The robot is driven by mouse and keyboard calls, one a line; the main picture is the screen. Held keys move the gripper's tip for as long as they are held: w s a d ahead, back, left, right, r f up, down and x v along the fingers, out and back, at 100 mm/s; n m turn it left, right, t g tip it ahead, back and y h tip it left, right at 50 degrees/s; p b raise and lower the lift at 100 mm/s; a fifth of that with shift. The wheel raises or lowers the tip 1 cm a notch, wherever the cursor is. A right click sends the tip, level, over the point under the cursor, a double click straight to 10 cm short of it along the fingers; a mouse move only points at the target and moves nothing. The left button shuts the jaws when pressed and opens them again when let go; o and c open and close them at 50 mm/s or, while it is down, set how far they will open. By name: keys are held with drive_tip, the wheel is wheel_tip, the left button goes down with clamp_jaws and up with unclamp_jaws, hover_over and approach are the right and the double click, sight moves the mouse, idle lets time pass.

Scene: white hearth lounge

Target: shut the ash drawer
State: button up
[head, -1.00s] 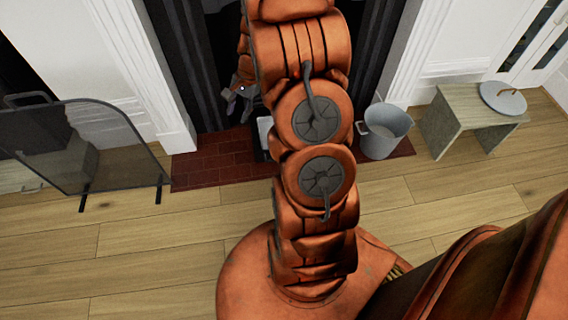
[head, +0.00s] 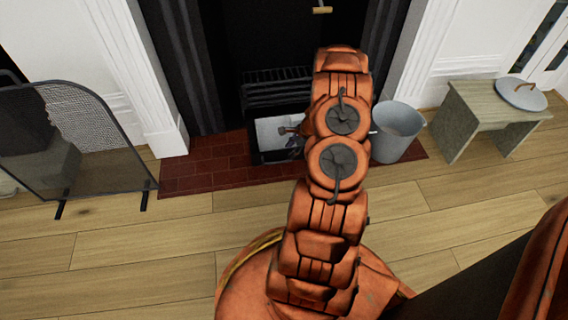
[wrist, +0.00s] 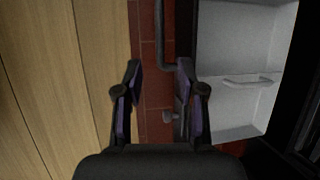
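The ash drawer (head: 266,131) is pulled out below the grate, over the brick hearth. It is a dark box with a pale grey inside, partly hidden by my arm. In the wrist view the pale inside of the drawer (wrist: 225,50) fills the right, with a thin pale bar-like shape across it. A dark bar handle (wrist: 163,45) runs along its front. My gripper (wrist: 158,72) is open, with its fingers apart at the drawer's front; the right finger overlaps the drawer's front edge in view. Contact cannot be told. In the head view my gripper (head: 290,138) shows beside the arm.
The fire grate (head: 275,88) is behind the drawer. The red brick hearth (head: 205,165) lies under it. A grey bucket (head: 398,135) stands right of my arm, then a bench (head: 475,110) with a round lid (head: 521,94). A mesh fire screen (head: 100,150) stands left. Wooden floor in front is clear.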

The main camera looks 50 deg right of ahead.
sight(284, 161)
drive_tip(key=shift+b+x, duration=1.55)
drive_tip(key=shift+x, duration=2.45)
drive_tip(key=shift+s+d+f, duration=0.1)
clamp_jaws()
